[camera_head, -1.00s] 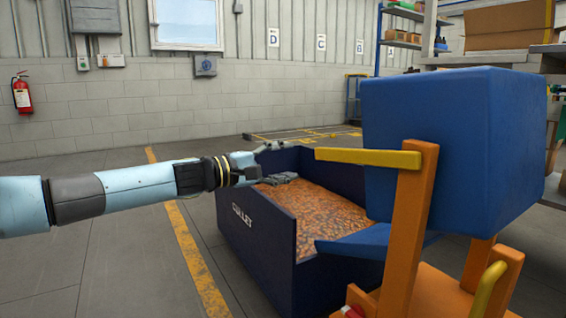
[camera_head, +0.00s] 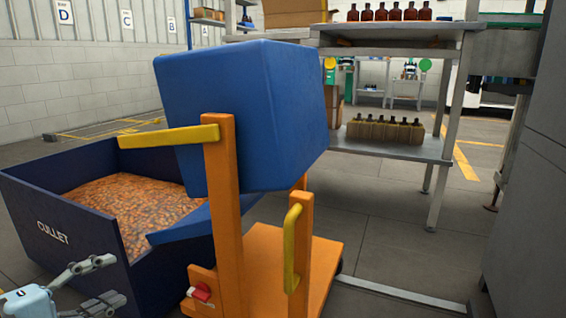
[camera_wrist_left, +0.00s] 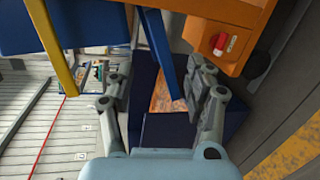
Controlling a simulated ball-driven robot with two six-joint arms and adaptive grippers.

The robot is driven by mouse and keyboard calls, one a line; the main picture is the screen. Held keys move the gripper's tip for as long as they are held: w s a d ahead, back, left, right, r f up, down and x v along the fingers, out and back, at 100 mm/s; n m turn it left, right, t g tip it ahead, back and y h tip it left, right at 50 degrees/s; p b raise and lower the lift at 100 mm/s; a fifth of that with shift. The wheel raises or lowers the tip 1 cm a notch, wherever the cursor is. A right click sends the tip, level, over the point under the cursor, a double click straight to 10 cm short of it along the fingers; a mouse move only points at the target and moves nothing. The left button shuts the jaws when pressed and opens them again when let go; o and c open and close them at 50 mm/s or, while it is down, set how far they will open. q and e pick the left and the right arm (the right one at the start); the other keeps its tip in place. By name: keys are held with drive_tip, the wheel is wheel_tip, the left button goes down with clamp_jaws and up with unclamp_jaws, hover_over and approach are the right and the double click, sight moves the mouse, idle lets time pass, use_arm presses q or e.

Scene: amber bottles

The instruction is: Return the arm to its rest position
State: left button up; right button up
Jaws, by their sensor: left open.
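My left gripper (camera_head: 100,283) shows at the lower left of the head view, in front of the near side of the dark blue cullet bin (camera_head: 52,212). Its two grey fingers are spread apart with nothing between them. In the left wrist view the open gripper (camera_wrist_left: 158,85) faces the bin and the orange frame, with a strip of amber cullet (camera_wrist_left: 160,90) visible past the fingers. Most of the left arm is outside the head view. My right gripper is in neither view.
A blue tipping hopper (camera_head: 235,110) on an orange wheeled frame (camera_head: 228,230) stands close, right of the gripper, with a red switch (camera_head: 201,292). Behind it, a metal bench (camera_head: 390,150) holds several amber bottles (camera_head: 395,12). A grey cabinet (camera_head: 535,200) borders the right.

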use_arm(q)
drive_tip(key=s+d+f+m+g, duration=0.3)
drive_tip(key=s+d+f+m, duration=0.15)
drive_tip(key=s+d, duration=0.35)
drive_tip(key=s+d+f+m+g, duration=0.25)
drive_tip(key=s+d+m, duration=0.25)
drive_tip(key=s, duration=0.6)
drive_tip(key=s+a+f+m+g+y+p, duration=0.4)
drive_tip(key=s+a+f+m+y+p, duration=0.3)
drive_tip(key=s+a+p, duration=0.5)
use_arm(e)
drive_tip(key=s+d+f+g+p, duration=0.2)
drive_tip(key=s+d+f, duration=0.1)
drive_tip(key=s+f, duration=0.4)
use_arm(q)
drive_tip(key=s+f+n+g+p, duration=0.1)
drive_tip(key=s+g+p, duration=0.3)
drive_tip(key=s+p, duration=0.8)
drive_tip(key=s+f, duration=0.1)
drive_tip(key=s, duration=0.3)
drive_tip(key=shift+s+f+y+p, duration=0.35)
drive_tip(key=shift+f+y+p, duration=0.05)
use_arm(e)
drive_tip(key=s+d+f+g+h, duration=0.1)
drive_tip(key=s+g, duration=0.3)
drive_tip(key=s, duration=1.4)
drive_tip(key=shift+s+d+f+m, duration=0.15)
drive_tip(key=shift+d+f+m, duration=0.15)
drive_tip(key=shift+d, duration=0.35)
